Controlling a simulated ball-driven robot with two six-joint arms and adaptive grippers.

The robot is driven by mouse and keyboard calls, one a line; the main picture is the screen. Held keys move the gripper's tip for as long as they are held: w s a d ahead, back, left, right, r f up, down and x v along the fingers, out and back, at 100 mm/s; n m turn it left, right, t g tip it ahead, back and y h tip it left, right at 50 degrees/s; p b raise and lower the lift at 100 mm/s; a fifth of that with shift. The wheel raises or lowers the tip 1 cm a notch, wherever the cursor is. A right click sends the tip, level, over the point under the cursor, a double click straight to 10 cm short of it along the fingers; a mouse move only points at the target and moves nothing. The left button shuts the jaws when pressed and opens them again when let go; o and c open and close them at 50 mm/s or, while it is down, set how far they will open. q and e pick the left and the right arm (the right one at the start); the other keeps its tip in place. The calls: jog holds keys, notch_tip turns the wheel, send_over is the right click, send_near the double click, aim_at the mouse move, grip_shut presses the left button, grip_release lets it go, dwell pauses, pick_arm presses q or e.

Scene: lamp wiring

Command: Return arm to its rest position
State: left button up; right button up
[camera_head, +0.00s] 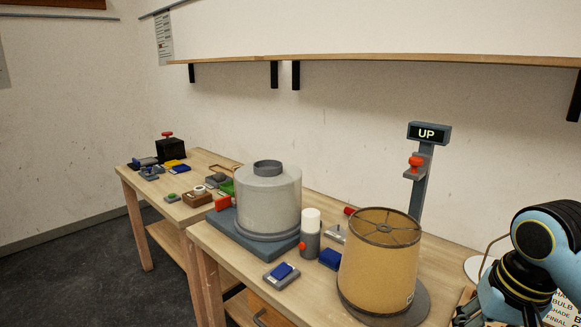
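My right arm, blue and black, comes in at the right edge and bends down toward the lower right corner. Dark parts at its lower end (468,316) may belong to my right gripper; the bottom edge cuts them off, so its fingers and anything in them cannot be made out. My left arm and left gripper are not in view.
A tan lampshade (380,265) stands on a dark round base beside my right arm. Left of it are a white-topped cylinder (311,235) and a large grey drum (268,200). An "UP" sign post (421,180) rises behind. A second table (205,160) holds small parts.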

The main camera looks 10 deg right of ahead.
jog(key=s+a+r+n+t+h, duration=0.1)
jog(key=s+a+n, duration=0.15)
jog(key=s, duration=0.55)
jog(key=s+a+r+n+t, duration=0.1)
jog(key=s+a+n, duration=0.1)
jog(key=s+n, duration=0.35)
jog(key=s+d+f+m+g+b, duration=0.15)
jog(key=f+b, duration=0.35)
jog(key=f, duration=1.3)
jog(key=s+d+f+m+b, duration=0.1)
jog(key=s+f+b, duration=0.25)
jog(key=f, duration=1.45)
pick_arm(q)
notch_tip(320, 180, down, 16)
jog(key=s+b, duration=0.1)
jog(key=b, duration=0.6)
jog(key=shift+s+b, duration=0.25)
jog(key=shift+b, duration=0.05)
pick_arm(e)
jog(key=s+f+g, duration=0.1)
jog(key=s+f, duration=0.7)
jog(key=f, duration=0.3)
jog(key=s+f, duration=0.9)
jog(key=f, duration=0.2)
jog(key=shift+d+f+g, duration=0.15)
jog(key=shift+d+g, duration=0.2)
jog(key=shift+d, duration=0.05)
jog(key=shift+s, duration=0.1)
